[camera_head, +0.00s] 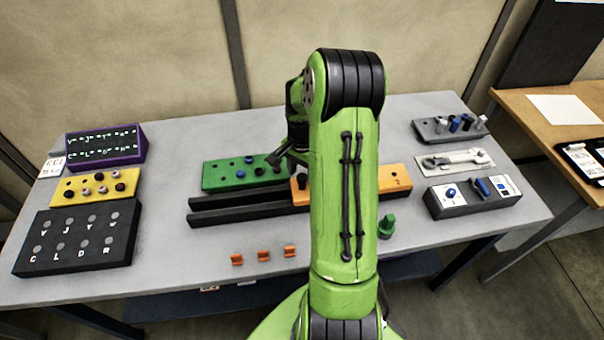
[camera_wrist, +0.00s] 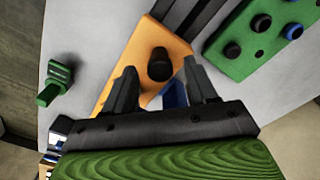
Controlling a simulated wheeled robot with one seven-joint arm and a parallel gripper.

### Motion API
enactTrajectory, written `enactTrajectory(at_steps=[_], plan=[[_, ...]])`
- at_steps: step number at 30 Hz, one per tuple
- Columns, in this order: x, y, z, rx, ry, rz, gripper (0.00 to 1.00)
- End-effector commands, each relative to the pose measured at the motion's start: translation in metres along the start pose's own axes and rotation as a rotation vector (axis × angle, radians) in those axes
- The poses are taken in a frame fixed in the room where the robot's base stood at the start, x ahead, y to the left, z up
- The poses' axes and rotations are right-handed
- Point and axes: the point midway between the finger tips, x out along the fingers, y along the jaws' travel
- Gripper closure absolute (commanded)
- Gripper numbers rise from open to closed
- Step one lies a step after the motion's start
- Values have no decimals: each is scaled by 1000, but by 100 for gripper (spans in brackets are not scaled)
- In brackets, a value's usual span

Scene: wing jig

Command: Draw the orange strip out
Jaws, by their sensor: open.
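The orange strip (camera_head: 396,181) lies on the table, its middle hidden behind my arm in the head view. Its left end meets the dark rails (camera_head: 250,208). In the wrist view the orange strip (camera_wrist: 130,58) carries a black knob (camera_wrist: 160,66). My gripper (camera_wrist: 160,72) is open, with one finger to each side of the knob in the picture. I cannot tell whether the fingers touch it. In the head view my gripper (camera_head: 288,160) is over the strip's left end, partly hidden by my arm.
A green board (camera_head: 240,172) with knobs stands behind the rails. Several orange clips (camera_head: 263,255) sit in front, and a green piece (camera_head: 387,226) is right of my arm. Panels (camera_head: 75,240) fill the left side; blocks (camera_head: 472,196) stand on the right.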

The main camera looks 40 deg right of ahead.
Motion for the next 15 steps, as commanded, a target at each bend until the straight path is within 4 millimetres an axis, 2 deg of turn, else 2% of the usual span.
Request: enactTrajectory(at_steps=[3,9,15], plan=[[7,0,0,-1,0,0,43],[7,0,0,-1,1,0,43],[6,0,0,-1,1,0,72]])
